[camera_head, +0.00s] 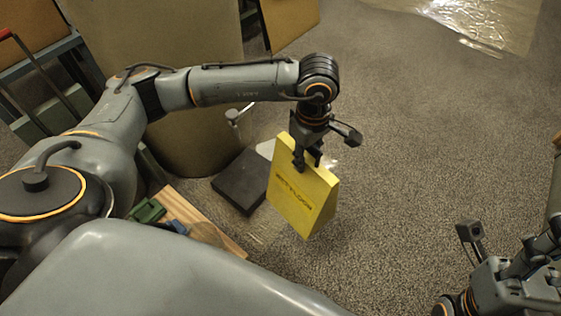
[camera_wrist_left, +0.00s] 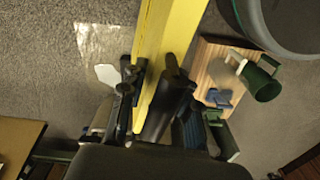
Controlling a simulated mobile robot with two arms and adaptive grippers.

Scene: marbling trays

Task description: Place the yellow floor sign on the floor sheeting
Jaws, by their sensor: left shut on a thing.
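The yellow floor sign (camera_head: 303,195) hangs below my left gripper (camera_head: 307,162), which is shut on its top edge. It is held over the carpet, and the frames do not show clearly whether its bottom touches. The left wrist view also shows the yellow sign (camera_wrist_left: 172,45) between the fingers of the left gripper (camera_wrist_left: 150,95). Clear shiny floor sheeting (camera_head: 490,22) lies on the carpet at the top right of the head view, far from the sign. My right arm shows at the lower right, but its fingertips cannot be made out.
A black flat box (camera_head: 240,182) lies just left of the sign. A wooden board (camera_head: 222,238) with green and blue items is at the lower left. A large tan drum (camera_head: 195,130) stands behind my left arm. Open carpet (camera_head: 420,120) lies between sign and sheeting.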

